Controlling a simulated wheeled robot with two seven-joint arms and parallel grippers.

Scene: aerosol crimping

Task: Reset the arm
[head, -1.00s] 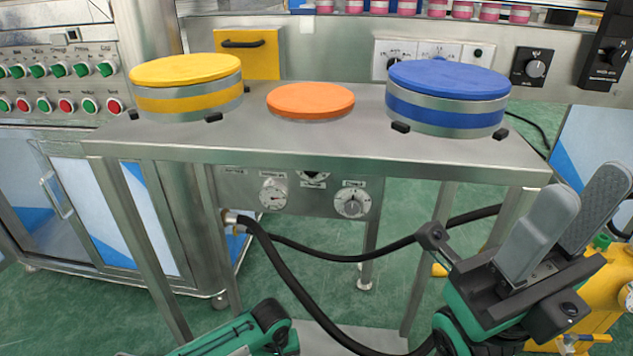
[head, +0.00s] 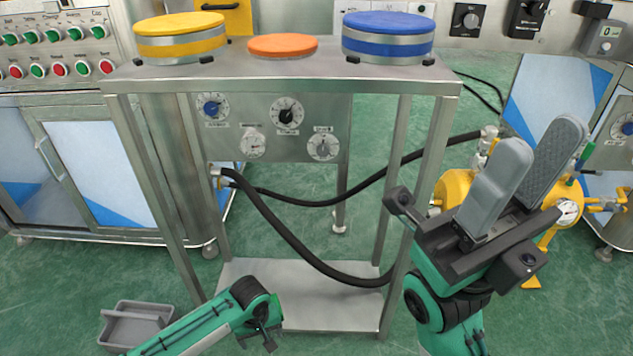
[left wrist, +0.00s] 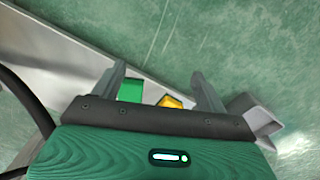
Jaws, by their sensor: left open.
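My left arm comes in at the bottom left of the head view, low in front of the steel stand, and its gripper (head: 265,338) points down, its fingers mostly hidden there. In the left wrist view my left gripper (left wrist: 158,84) has its two fingers wide apart with nothing held between them. A green patch and a yellow patch show beyond the fingers. My right gripper (head: 530,155) is raised at the right of the head view with its grey fingers pointing up. The inner face of one finger shows, and nothing is held between them.
The steel stand (head: 290,79) carries a yellow-topped drum (head: 180,38), an orange disc (head: 283,45) and a blue-topped drum (head: 388,36). A black hose (head: 285,240) hangs from it. A yellow machine (head: 455,187) stands behind my right gripper. A grey tray (head: 120,330) lies on the floor at lower left.

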